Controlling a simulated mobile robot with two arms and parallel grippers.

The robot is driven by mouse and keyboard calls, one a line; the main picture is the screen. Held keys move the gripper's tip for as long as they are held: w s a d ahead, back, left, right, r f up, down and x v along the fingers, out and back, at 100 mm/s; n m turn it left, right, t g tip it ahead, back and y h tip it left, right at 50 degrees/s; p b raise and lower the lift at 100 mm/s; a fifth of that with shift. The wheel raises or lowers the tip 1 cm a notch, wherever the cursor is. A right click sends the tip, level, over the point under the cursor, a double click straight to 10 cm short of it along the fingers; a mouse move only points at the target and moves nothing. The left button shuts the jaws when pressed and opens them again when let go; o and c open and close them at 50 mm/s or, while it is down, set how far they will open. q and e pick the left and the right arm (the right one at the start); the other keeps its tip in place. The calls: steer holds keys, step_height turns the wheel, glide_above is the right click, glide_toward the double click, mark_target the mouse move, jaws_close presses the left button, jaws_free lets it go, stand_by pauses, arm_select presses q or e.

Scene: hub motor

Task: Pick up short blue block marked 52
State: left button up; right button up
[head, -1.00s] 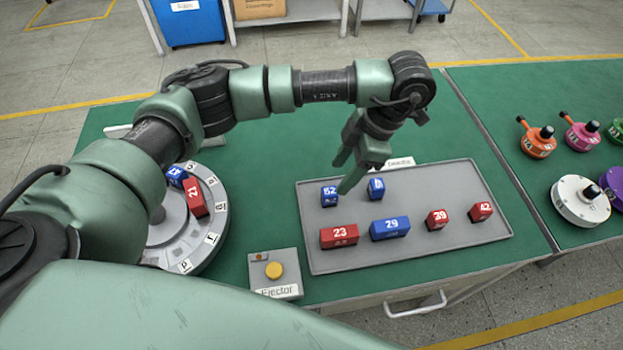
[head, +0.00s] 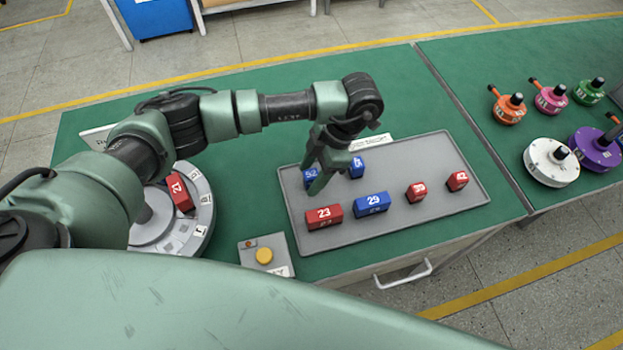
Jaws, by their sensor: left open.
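The short blue block marked 52 (head: 310,174) sits at the back left of the grey tray (head: 420,212). My left gripper (head: 314,176) is open, with its fingers pointing down at this block and partly covering it. I cannot tell whether a finger touches the block. Another short blue block (head: 357,167) stands just to its right, its number hard to read. My right gripper is not in view.
The tray also holds a red block 23 (head: 323,216), a blue block 29 (head: 371,203) and two short red blocks at the right. A round dial (head: 205,205) with a red block 21 (head: 180,192) and a yellow-button box (head: 264,256) stand left.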

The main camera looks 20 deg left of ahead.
arm_select(q)
jaws_close()
steer(key=shift+r, duration=0.15)
